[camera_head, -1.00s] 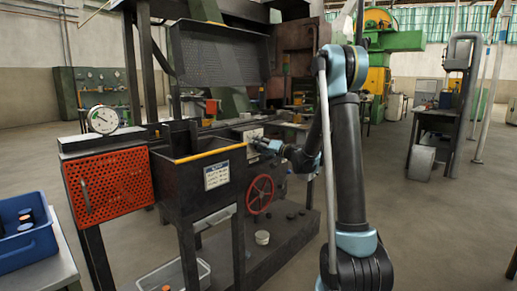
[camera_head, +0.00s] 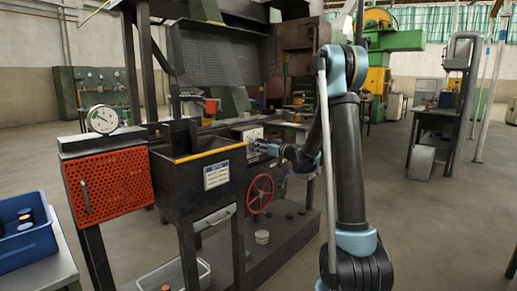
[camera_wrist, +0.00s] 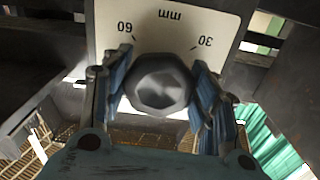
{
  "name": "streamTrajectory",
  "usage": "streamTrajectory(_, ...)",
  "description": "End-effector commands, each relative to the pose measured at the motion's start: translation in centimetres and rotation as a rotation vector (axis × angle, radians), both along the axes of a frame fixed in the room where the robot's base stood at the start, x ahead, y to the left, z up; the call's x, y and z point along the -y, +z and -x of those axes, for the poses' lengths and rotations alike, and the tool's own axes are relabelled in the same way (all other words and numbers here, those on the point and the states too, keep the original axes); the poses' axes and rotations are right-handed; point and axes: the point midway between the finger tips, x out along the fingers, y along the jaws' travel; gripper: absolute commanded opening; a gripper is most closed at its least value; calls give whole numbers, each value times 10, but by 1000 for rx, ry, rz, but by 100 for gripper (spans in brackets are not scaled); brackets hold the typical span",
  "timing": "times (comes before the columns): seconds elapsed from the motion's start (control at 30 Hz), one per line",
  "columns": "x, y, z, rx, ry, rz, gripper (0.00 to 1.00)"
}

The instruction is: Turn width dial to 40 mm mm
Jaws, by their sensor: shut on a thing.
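The width dial (camera_wrist: 158,84) is a dark grey faceted knob in the middle of the wrist view. It sits on a white scale plate (camera_wrist: 112,18) whose "60", "mm" and "30" marks appear upside down there. No pointer on the knob can be made out, so its setting is unclear. My gripper (camera_wrist: 160,88) has a blue-padded finger on each side of the knob and is shut on it. In the head view, my gripper (camera_head: 258,146) is at the white plate (camera_head: 252,134) on the machine; the knob is too small to tell there.
A red handwheel (camera_head: 260,194) is below my gripper. A black box with a yellow edge (camera_head: 210,152) and an orange perforated guard (camera_head: 108,187) with a round gauge (camera_head: 103,119) are to the left. A blue bin (camera_head: 27,245) is at far left. Open floor (camera_head: 430,230) lies right.

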Motion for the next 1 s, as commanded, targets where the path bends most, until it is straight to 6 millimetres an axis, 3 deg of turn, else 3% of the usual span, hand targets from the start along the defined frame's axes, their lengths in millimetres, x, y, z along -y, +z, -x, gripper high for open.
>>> streamTrajectory(0.67,3,0,-4,53,-9,44,31)
streamTrajectory(0.7,3,0,-4,54,-9,43,57)
streamTrajectory(0.8,2,0,-3,54,-8,43,75)
streamTrajectory(1.0,1,0,-2,53,-4,42,75)
